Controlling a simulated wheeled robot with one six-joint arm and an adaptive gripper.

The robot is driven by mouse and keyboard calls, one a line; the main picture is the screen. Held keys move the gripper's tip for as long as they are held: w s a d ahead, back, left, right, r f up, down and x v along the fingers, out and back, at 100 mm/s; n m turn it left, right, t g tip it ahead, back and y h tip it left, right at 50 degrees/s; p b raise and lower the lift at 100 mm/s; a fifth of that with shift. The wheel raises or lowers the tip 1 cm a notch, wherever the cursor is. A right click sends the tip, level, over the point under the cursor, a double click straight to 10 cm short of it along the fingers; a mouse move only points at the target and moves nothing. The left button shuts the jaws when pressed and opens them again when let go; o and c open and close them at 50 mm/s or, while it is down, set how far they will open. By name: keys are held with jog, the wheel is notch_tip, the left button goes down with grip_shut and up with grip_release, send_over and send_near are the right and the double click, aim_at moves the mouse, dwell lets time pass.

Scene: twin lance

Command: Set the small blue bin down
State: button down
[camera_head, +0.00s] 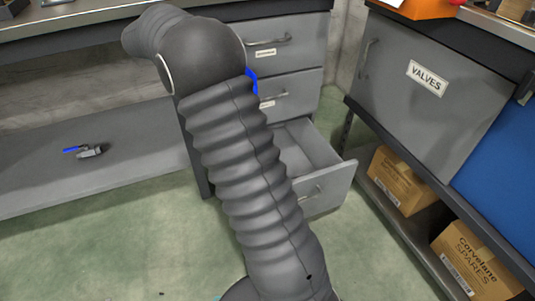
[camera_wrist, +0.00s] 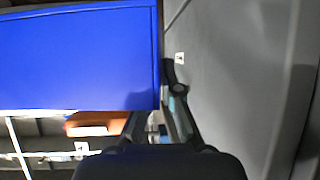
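The small blue bin (camera_wrist: 80,58) fills the upper left of the wrist view, close to the camera. My gripper (camera_wrist: 160,105) appears shut on the bin's right edge, with one finger just right of it and the other partly hidden behind it. In the head view only a blue sliver of the bin (camera_head: 251,81) shows past my arm, in front of the drawer unit. My arm hides my gripper and most of the bin there. I cannot see what is directly under the bin.
The bottom drawer (camera_head: 325,188) stands open. A blue-handled valve (camera_head: 86,151) lies on the low shelf at left. A grey cabinet marked VALVES (camera_head: 425,95) stands at right, with cardboard boxes (camera_head: 400,182) below. An orange bin (camera_head: 415,8) is on top. Green floor is clear in front.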

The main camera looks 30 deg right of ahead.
notch_tip(320, 180, down, 10)
jog(key=b, duration=0.2)
jog(key=s+d+f+m+g+b, duration=0.1)
jog(key=s+d+f, duration=0.1)
jog(key=d+f, duration=0.8)
jog(key=s+d+f+g+b, duration=0.1)
jog(key=s+d+f, duration=0.2)
jog(key=d+f, duration=0.75)
notch_tip(320, 180, down, 13)
jog(key=a+b, duration=0.1)
jog(key=a, duration=0.1)
jog(key=shift+r, duration=0.2)
jog(key=shift+a+f, duration=0.1)
jog(key=shift+f, duration=0.5)
jog(key=c, duration=1.3)
grip_release()
